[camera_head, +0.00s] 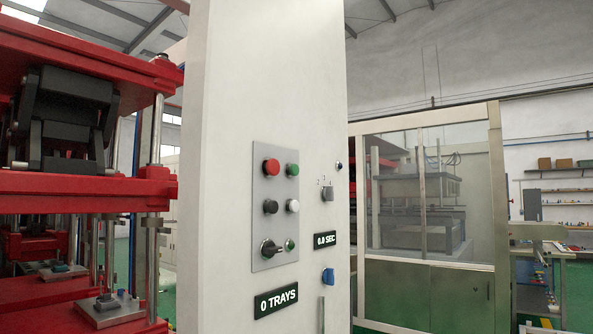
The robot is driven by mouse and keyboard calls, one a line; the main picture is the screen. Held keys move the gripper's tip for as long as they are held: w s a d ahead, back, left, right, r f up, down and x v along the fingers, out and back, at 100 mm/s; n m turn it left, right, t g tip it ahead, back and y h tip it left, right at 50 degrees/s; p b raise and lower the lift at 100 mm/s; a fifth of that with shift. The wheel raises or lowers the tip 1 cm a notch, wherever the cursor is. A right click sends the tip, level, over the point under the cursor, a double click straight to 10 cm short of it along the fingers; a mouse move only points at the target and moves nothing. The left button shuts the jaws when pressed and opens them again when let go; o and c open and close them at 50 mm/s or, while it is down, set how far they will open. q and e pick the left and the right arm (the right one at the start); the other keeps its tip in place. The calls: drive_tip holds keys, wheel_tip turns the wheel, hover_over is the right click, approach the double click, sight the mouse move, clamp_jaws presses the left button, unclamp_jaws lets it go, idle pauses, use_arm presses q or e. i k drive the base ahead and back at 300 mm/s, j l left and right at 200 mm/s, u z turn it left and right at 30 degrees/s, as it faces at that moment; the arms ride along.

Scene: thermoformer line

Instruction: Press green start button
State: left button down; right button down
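The green button (292,170) sits at the upper right of a grey metal control plate (263,232) on a tall white cabinet (225,80). A red button (272,167) is to its left. Below are a black button (270,206), a white button (293,206), a black selector knob (269,248) and a small green button or lamp (290,244). Which green one is the start button I cannot tell, as no label is readable. Neither of my grippers is in view.
Signs read "0 TRAYS" (276,301) and "0.0 SEC" (325,239). A grey selector (327,194) and blue knob (327,276) are on the cabinet's right. A red press (90,190) stands left, a glazed machine enclosure (427,280) right. The space before the plate looks clear.

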sight(294, 169)
drive_tip(key=i+l+u, duration=0.1)
drive_tip(key=l, duration=0.35)
drive_tip(key=i+l+u, duration=0.15)
drive_tip(key=l, duration=0.35)
drive_tip(key=i+l+u, duration=0.1)
drive_tip(key=i+l, duration=0.15)
drive_tip(key=l, duration=0.3)
drive_tip(key=i+l+u, duration=0.1)
drive_tip(key=l, duration=0.4)
drive_tip(key=i+l+u, duration=0.15)
drive_tip(key=l, duration=0.35)
drive_tip(key=l+u, duration=0.1)
drive_tip(key=l, duration=0.45)
